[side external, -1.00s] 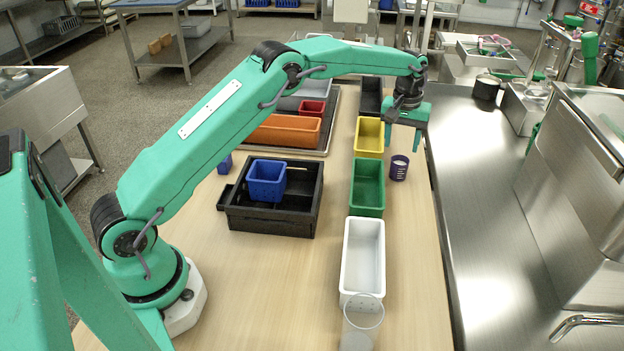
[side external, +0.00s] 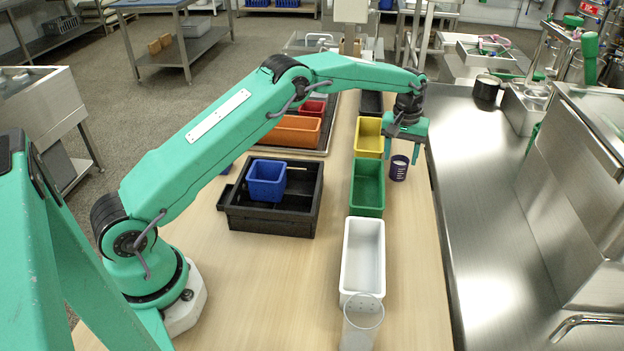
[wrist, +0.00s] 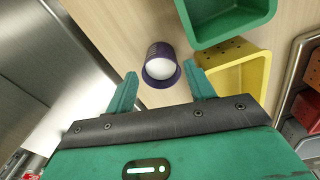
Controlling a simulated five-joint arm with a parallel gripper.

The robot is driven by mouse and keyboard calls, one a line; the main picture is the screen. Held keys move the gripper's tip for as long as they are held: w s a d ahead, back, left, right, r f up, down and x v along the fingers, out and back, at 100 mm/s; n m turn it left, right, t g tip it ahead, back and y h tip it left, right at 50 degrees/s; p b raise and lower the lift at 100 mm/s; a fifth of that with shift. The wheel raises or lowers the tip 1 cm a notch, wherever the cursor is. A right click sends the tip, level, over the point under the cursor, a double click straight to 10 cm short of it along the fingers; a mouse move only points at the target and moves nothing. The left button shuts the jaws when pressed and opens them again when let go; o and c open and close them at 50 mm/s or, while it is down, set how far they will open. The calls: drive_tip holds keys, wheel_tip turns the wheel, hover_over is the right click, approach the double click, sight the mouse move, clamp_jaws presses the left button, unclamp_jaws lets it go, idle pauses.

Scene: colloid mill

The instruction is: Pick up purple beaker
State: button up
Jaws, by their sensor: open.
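The purple beaker (side external: 399,169) stands upright on the wooden table, to the right of the green bin, with pale contents or a pale inside. My gripper (side external: 402,160) is open and points down above and around the beaker's upper part in the side view. In the wrist view the beaker (wrist: 161,66) lies ahead of and between the two open fingers (wrist: 160,85), apart from both. Its rim is nearest the camera. Nothing is held.
A green bin (side external: 367,188), a yellow bin (side external: 369,137) and a white bin (side external: 362,255) stand in a row left of the beaker. A clear beaker (side external: 362,320) stands at the front. A black tray (side external: 272,222) holds a blue bin (side external: 267,181). A steel counter (side external: 475,200) runs along the right.

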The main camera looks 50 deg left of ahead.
sight(399, 167)
drive_tip(key=shift+w+f, duration=0.1)
drive_tip(key=shift+f, duration=2.4)
drive_tip(key=c, duration=0.7)
